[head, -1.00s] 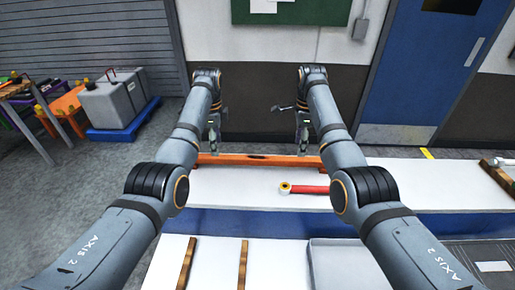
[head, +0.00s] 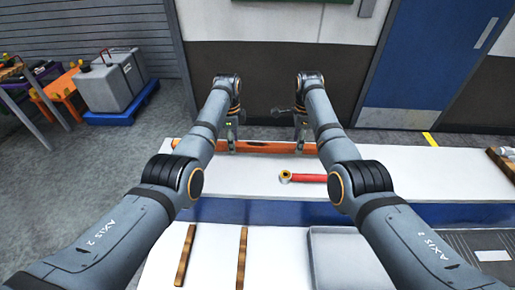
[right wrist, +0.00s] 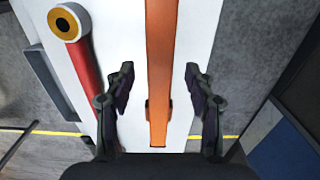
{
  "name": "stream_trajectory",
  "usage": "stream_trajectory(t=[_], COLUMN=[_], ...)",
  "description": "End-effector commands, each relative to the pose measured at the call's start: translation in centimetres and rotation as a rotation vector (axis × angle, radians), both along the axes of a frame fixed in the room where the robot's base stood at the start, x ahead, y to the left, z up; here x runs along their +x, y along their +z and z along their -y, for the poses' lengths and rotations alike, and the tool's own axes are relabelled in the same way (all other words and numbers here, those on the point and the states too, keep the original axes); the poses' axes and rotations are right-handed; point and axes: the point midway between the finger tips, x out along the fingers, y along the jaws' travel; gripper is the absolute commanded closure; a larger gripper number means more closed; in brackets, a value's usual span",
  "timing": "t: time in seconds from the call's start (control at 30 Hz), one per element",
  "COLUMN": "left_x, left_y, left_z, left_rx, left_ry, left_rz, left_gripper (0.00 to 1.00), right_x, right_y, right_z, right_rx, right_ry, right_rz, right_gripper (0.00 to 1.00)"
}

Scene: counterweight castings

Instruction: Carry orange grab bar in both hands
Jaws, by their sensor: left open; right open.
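The orange grab bar (head: 267,147) lies lengthwise along the far edge of the white bench in the head view. My left gripper (head: 230,146) is at the bar's left part and my right gripper (head: 301,146) is at its right part, both pointing down. In the right wrist view the bar (right wrist: 161,70) runs between the open fingers of my right gripper (right wrist: 158,92), with a gap on each side. The left gripper is open; its fingers are small and partly hidden by my arm, so contact with the bar cannot be told.
A red rod with a yellow-ringed end (head: 308,178) lies on the white bench (head: 250,180) nearer me; it also shows in the right wrist view (right wrist: 82,62). A nearer surface holds two wooden strips (head: 242,258) and a grey tray (head: 345,258). A dark wall stands behind the bench.

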Motion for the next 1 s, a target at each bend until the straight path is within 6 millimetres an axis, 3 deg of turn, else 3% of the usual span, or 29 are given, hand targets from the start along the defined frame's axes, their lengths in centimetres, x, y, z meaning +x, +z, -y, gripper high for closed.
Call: stream_trajectory(t=[0.2,0.57,0.9,1.0], left_x=[0.0,0.0,0.0,0.0], left_y=[-2.2,-2.6,-2.6,-2.6], left_z=[0.0,0.0,0.0,0.0], left_rx=[0.0,0.0,0.0,0.0], left_ry=[0.0,0.001,0.001,0.001], left_rz=[0.0,0.0,0.0,0.0], left_gripper=[0.45,0.47,0.93,1.0], right_x=[0.0,0.0,0.0,0.0], right_y=[-2.2,-2.6,-2.6,-2.6], right_z=[0.1,0.1,0.0,0.0], right_rx=[-0.001,-0.001,-0.001,-0.001], right_ry=[-0.001,-0.001,-0.001,-0.001], right_rz=[-0.001,0.0,0.0,0.0], right_gripper=[0.45,0.47,0.93,1.0])
